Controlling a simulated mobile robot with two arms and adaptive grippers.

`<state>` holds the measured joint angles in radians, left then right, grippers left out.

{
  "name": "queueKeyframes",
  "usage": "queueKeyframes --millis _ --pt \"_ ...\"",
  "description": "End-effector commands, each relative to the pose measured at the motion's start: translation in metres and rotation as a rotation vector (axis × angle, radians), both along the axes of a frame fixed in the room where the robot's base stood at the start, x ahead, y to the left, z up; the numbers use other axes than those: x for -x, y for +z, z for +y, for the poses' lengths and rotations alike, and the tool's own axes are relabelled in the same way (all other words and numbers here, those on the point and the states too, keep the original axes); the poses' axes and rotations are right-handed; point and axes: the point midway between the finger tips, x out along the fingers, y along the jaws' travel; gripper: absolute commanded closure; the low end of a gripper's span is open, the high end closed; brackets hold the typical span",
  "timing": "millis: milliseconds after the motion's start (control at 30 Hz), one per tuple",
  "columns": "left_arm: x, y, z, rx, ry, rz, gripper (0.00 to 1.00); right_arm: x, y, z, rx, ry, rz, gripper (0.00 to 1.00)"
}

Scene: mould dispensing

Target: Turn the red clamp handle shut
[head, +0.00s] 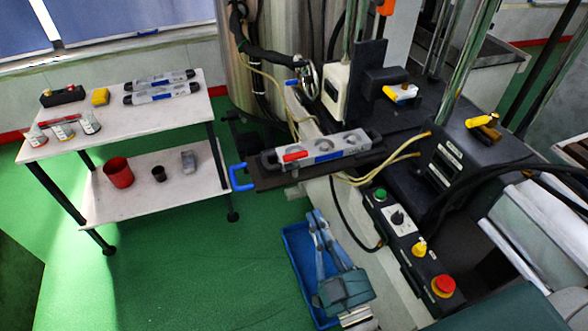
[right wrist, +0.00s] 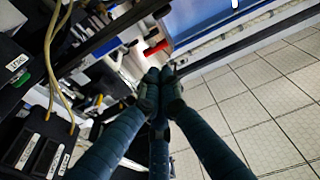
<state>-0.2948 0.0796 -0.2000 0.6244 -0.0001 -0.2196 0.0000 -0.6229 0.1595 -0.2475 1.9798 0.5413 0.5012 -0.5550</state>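The red clamp handle (head: 294,156) lies on the left end of a grey mould (head: 325,148), which rests on a dark plate at the machine's side. In the right wrist view the red handle (right wrist: 155,47) shows just beyond the fingertips. My right gripper (head: 315,215) is below and slightly right of the handle in the head view, fingers pointing up toward the mould. Its fingertips (right wrist: 160,74) are drawn together with nothing seen between them, and they look apart from the handle. My left gripper is not in view.
A blue handle (head: 240,178) sticks out left of the plate. A blue tray (head: 293,254) lies below my right gripper. A control panel with a red button (head: 443,286) stands at right. A white two-level table (head: 150,115) holds moulds and cups at left.

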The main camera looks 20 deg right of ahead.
Motion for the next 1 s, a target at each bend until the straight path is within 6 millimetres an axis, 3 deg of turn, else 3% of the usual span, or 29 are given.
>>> queueKeyframes --millis 167,500,700,1000 --pt "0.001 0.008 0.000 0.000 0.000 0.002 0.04 -0.018 0.007 0.000 0.000 -0.001 -0.004 1.00" --pt "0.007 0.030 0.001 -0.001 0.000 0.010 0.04 -0.089 0.022 0.003 0.001 0.000 -0.004 1.00" --pt "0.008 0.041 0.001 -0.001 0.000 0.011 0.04 -0.121 0.027 0.004 0.001 0.000 0.000 1.00" --pt "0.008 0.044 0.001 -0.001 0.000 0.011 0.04 -0.136 0.027 0.005 0.001 0.000 0.001 1.00"
